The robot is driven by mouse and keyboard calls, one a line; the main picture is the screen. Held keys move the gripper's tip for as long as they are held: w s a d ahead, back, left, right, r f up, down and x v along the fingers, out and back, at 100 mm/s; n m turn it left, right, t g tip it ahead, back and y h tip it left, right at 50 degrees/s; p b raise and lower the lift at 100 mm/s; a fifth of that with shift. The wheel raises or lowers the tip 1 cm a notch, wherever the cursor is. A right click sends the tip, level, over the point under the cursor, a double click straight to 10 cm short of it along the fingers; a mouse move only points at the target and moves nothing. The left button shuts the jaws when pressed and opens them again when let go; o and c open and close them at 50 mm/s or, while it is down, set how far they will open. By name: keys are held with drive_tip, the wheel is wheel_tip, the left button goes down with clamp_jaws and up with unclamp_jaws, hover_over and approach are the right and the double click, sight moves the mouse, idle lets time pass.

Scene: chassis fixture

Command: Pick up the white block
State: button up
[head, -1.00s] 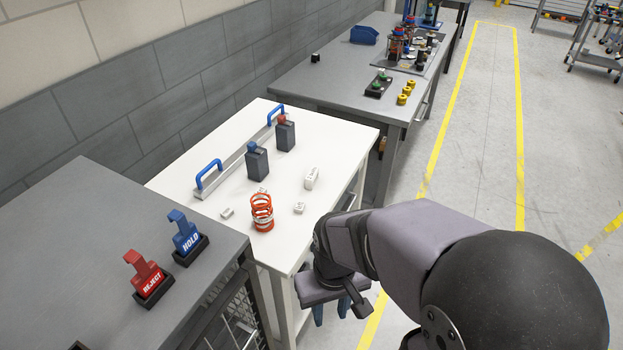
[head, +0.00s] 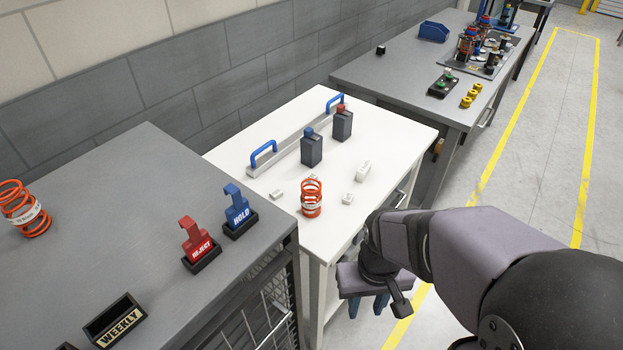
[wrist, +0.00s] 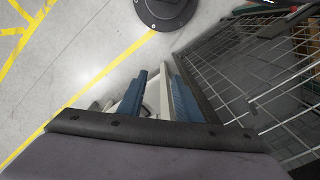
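Several small white pieces lie on the white table (head: 228,156). The largest is an upright-edged white block (head: 363,171) right of centre. Smaller white pieces lie near the front (head: 347,199), at the left (head: 277,194) and partly hidden behind the orange spring (head: 313,205). I cannot tell which one the task names. My gripper (head: 368,304) hangs beside the table's front right edge, below the top and away from the blocks. Its blue fingers stand apart; they also show in the wrist view (wrist: 158,98), with no block visible between them.
Two dark boxes (head: 312,150) and a blue-handled rail (head: 298,142) stand behind the blocks. A grey bench (head: 130,190) at left holds HOLD and REJECT stands and another orange spring (head: 24,208). A wire basket (wrist: 250,80) is beside my gripper. The floor at right is clear.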

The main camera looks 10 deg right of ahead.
drive_tip(key=shift+o, duration=1)
drive_tip(key=m+t+h+b, duration=0.35)
drive_tip(key=m+b, duration=0.35)
drive_tip(key=b, duration=0.8)
approach(347, 199)
drive_tip(key=shift+w+d+f+y, duration=0.1)
drive_tip(key=shift+w+d+y, duration=0.05)
drive_tip(key=shift+d+y, duration=0.3)
drive_tip(key=shift+t, duration=0.25)
drive_tip(key=shift+s+p+x, duration=0.15)
drive_tip(key=shift+p+x, duration=0.15)
drive_tip(key=shift+x, duration=1.5)
drive_tip(key=shift+s+p+x, duration=0.15)
drive_tip(key=shift+p+x, duration=0.1)
drive_tip(key=shift+x, duration=1.6)
drive_tip(key=shift+f, duration=0.1)
drive_tip(key=shift+c, duration=0.7)
